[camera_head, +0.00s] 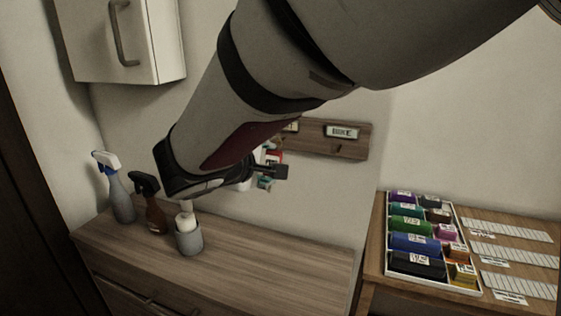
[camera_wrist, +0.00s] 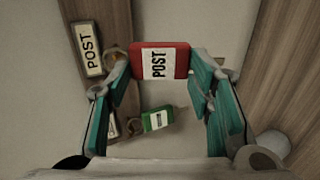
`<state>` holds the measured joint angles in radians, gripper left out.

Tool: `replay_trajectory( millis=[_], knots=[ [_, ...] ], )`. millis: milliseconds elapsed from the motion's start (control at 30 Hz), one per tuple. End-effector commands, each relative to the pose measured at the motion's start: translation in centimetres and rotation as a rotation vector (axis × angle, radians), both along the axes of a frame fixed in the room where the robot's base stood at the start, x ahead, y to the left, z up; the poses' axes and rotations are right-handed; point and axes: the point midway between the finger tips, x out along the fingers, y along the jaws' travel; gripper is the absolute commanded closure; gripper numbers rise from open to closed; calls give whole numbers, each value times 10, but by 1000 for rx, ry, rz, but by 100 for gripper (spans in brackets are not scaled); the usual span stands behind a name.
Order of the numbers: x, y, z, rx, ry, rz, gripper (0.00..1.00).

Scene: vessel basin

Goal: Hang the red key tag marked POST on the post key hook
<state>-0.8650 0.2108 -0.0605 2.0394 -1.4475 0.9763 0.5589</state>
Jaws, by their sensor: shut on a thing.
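My gripper (camera_wrist: 160,70) is shut on the red key tag (camera_wrist: 148,61), which has a white label reading POST and sits between the fingertips. In the wrist view the POST name plate (camera_wrist: 89,50) is on the wooden hook board to the left of the tag. A brownish round piece (camera_wrist: 116,53) shows between plate and tag, partly behind a finger; I cannot tell whether it is the post hook or a ring. In the head view the red tag (camera_head: 273,157) is small at my gripper (camera_head: 270,172), in front of the wall, and my arm hides much of the board.
A green tag (camera_wrist: 158,119) shows below the red one in the wrist view. The hook board (camera_head: 355,143) carries a BIKE plate (camera_head: 342,131). Spray bottles (camera_head: 122,200) and a grey cup (camera_head: 189,240) stand on the cabinet; a tray (camera_head: 471,290) of coloured items is at right.

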Motion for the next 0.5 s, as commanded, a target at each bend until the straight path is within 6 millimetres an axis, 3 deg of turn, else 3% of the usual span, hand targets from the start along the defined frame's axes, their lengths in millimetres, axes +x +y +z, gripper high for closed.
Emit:
replay_trajectory(
  millis=[500],
  knots=[
    [24, -9, -9, 1, 0, -2, 95]
  ],
)
